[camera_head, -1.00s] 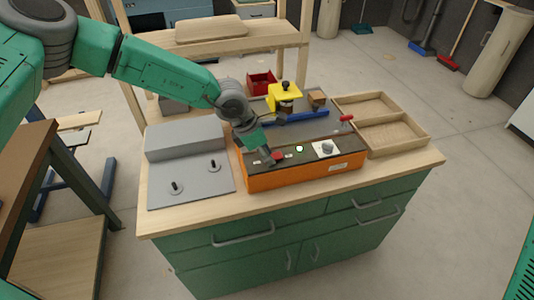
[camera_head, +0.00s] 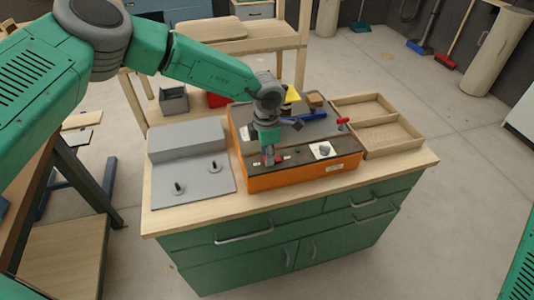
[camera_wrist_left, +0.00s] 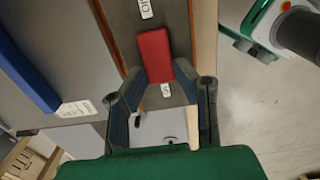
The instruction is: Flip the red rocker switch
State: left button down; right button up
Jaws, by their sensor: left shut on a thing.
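The red rocker switch (camera_wrist_left: 155,55) is set in the dark top of the orange box (camera_head: 305,181). A label reading "Off" (camera_wrist_left: 145,8) lies beyond it in the left wrist view, and a second small label (camera_wrist_left: 166,90) lies at its near end. My left gripper (camera_head: 268,157) points down at the switch from above. In the left wrist view its two fingertips (camera_wrist_left: 164,80) flank the near end of the switch, shut on it. In the head view the fingers hide much of the switch. Which side is pressed in, I cannot tell.
The box top also bears a white plate with a knob (camera_head: 322,150) and a red-handled lever (camera_head: 343,121). A grey fixture with two pegs (camera_head: 207,184) stands to the left. A wooden tray (camera_head: 397,137) lies to the right. A blue item (camera_head: 305,117) lies behind.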

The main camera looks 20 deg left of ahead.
pick_arm(q)
jog(key=shift+f, duration=0.1)
jog(key=c, duration=1.3)
grip_release()
jog(key=shift+w+f, duration=0.1)
jog(key=shift+w, duration=0.1)
jog(key=shift+r, duration=0.25)
notch_tip(320, 180, up, 11)
jog(key=shift+a+r, duration=0.15)
jog(key=shift+r, duration=0.05)
